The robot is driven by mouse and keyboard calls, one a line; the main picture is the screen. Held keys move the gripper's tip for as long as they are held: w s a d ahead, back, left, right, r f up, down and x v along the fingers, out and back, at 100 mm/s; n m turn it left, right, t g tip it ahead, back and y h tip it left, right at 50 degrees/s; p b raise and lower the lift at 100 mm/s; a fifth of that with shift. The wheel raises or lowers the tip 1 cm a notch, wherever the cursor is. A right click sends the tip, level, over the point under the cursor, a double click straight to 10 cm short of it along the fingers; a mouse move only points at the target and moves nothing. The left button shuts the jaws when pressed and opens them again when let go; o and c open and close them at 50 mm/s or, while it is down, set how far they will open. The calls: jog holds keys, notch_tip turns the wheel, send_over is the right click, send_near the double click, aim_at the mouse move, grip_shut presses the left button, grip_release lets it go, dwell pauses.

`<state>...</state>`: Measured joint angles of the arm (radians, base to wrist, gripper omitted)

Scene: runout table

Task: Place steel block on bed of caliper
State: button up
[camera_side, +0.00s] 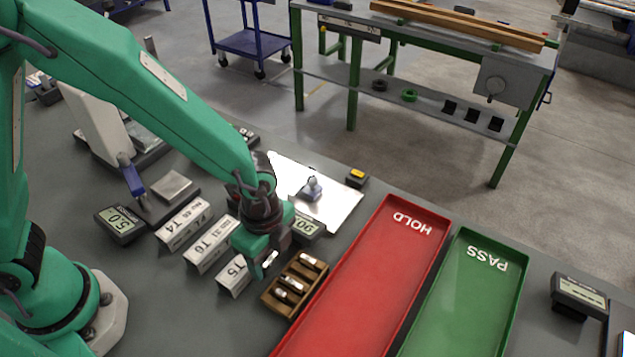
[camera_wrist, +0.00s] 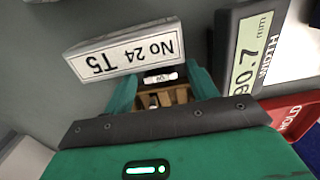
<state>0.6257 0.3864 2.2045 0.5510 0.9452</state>
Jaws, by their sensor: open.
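My gripper (camera_side: 268,262) is open, pointing down beside the wooden rack. In the wrist view its two green fingers (camera_wrist: 161,74) stand on either side of a small bright steel block (camera_wrist: 160,77) with dark marks. The block also shows as a shiny piece by the fingertips in the side view (camera_side: 270,258); I cannot tell whether a finger touches it. The wooden rack (camera_side: 268,297) holds several more small steel pieces. At left, a gauge with a display reading 5.0 (camera_side: 120,223) stands beside a square grey platform (camera_side: 172,186). I cannot tell which surface is the caliper bed.
Label stands T4 (camera_side: 184,224), T6 (camera_side: 211,244) and T5 (camera_side: 233,277) stand close to my gripper. A display (camera_side: 306,226) sits behind it, by a white plate (camera_side: 338,203). The red HOLD tray (camera_side: 365,280) and green PASS tray (camera_side: 470,295) lie right.

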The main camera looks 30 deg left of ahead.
aim_at(270, 259)
jog(key=shift+r, duration=0.2)
notch_tip(270, 259, up, 12)
dwell(0.6)
dwell(0.4)
jog(key=s+a+r+n+t, duration=0.2)
jog(key=a+r+n, duration=0.3)
jog(key=a+n, duration=0.3)
jog(key=s+a+r+n+t, duration=0.3)
jog(key=a+r+n, duration=0.2)
jog(key=a+n, duration=0.3)
jog(key=a, duration=0.4)
jog(key=shift+s+r+n, duration=0.3)
jog(key=shift+s+n, duration=0.05)
jog(key=shift+n, duration=0.05)
jog(key=shift+s+a+n+t, duration=0.3)
jog(key=shift+s+a+n, duration=0.15)
jog(key=shift+n, duration=0.15)
jog(key=shift+c, duration=1.4)
